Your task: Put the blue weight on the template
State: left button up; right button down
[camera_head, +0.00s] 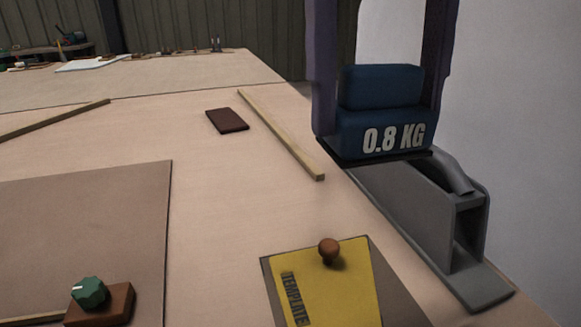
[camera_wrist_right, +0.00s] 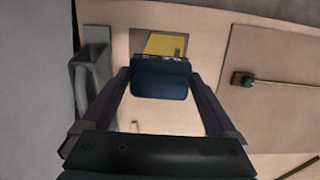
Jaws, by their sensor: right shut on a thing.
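The blue weight (camera_head: 383,115), marked "0.8 KG", is held between the two dark purple fingers of my right gripper (camera_head: 383,90), raised above the table at the upper right. It also shows in the right wrist view (camera_wrist_right: 160,80) between the fingers. The yellow template (camera_head: 345,285) lies near the table's front edge, with a brown round knob on it and the word TEMPLATE along its left side. In the right wrist view the template (camera_wrist_right: 165,44) is partly hidden beyond the weight. My left gripper is not in the head view.
A grey metal bracket (camera_head: 470,275) stands on the table's right edge, close below the weight. A wooden strip (camera_head: 280,135) and a dark brown block (camera_head: 227,121) lie left of the weight. A brown board (camera_head: 85,225) and a green knob on a wooden block (camera_head: 88,293) are at left.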

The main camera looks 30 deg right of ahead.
notch_tip(320, 180, down, 15)
jog(key=b, duration=0.4)
jog(key=shift+r, duration=0.15)
jog(key=shift+f+b, duration=0.35)
jog(key=shift+f, duration=2.15)
jog(key=shift+f+b, duration=0.2)
jog(key=shift+b, duration=0.1)
grip_release()
jog(key=shift+r, duration=0.15)
